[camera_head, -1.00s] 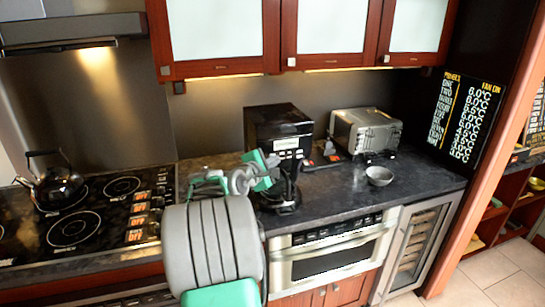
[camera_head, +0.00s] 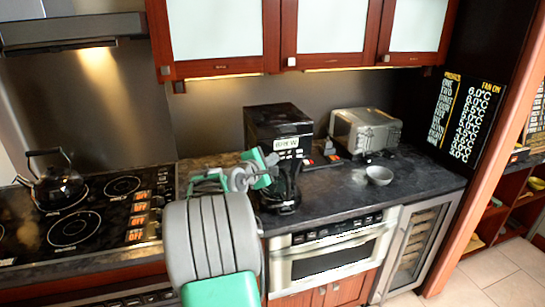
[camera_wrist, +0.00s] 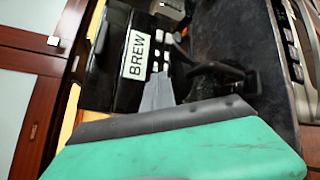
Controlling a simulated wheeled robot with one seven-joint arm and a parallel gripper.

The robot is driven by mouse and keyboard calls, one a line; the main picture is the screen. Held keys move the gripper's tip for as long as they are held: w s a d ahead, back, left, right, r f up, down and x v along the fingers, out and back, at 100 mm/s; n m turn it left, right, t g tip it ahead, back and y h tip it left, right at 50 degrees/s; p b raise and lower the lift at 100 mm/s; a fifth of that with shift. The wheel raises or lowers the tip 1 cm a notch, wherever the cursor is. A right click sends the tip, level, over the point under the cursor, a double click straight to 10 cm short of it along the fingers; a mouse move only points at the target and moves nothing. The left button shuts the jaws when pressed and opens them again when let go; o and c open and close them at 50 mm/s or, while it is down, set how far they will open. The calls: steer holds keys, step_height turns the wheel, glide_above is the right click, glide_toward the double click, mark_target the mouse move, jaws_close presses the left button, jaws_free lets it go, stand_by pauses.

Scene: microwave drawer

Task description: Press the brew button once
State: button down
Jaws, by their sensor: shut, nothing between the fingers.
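The black coffee machine (camera_head: 275,120) stands on the dark counter against the back wall. Its white BREW label (camera_head: 287,143) is on the upper front, and shows large and sideways in the wrist view (camera_wrist: 137,55). Small pale buttons (camera_wrist: 157,54) sit beside the label. My gripper (camera_head: 274,162) is in front of the machine, just below the label. In the wrist view my grey fingers (camera_wrist: 159,80) are shut and empty, with their tips beside the lowest pale buttons. I cannot tell whether they touch the panel. A dark carafe (camera_head: 284,190) is below, partly hidden.
A kettle (camera_head: 58,187) sits on the stove at left. Wall cabinets (camera_head: 325,30) hang above. The right end of the counter is clear.

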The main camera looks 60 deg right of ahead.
steer(key=shift+s+a, duration=0.55)
steer(key=s+a, duration=0.3)
steer(key=shift+s+a, duration=0.25)
steer(key=shift+s, duration=0.05)
stand_by(0.8)
